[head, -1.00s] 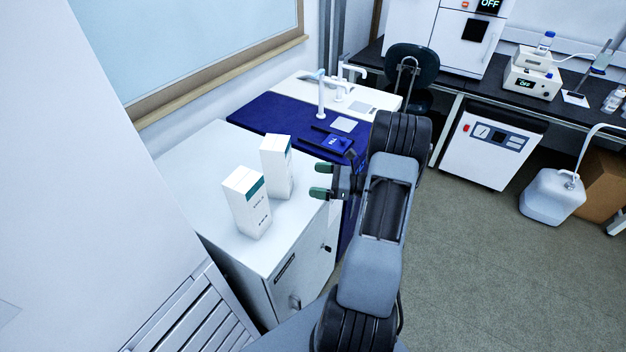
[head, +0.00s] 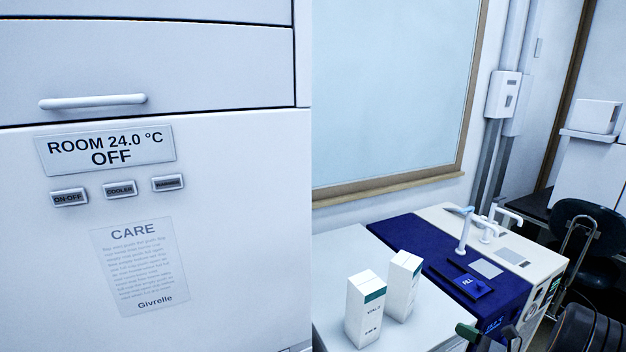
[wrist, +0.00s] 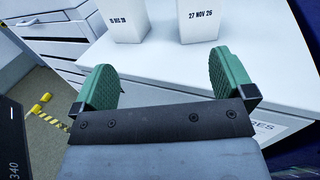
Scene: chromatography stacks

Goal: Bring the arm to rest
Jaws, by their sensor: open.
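My gripper (wrist: 165,72) is open and empty in the wrist view, its two green-padded fingers wide apart. Ahead of it, a white carton (wrist: 122,22) on the left and another white carton (wrist: 198,20) on the right stand upright on a white cabinet top (wrist: 158,58). The right one reads "27 NOV 26". The two cartons (head: 366,308) (head: 402,286) there have teal bands and stand close together, left of my gripper. Most of my arm is out of frame.
A white unit with a display (head: 105,150) reading "ROOM 24.0 °C OFF" and several buttons fills the left. A dark chair (head: 588,235) is at the right.

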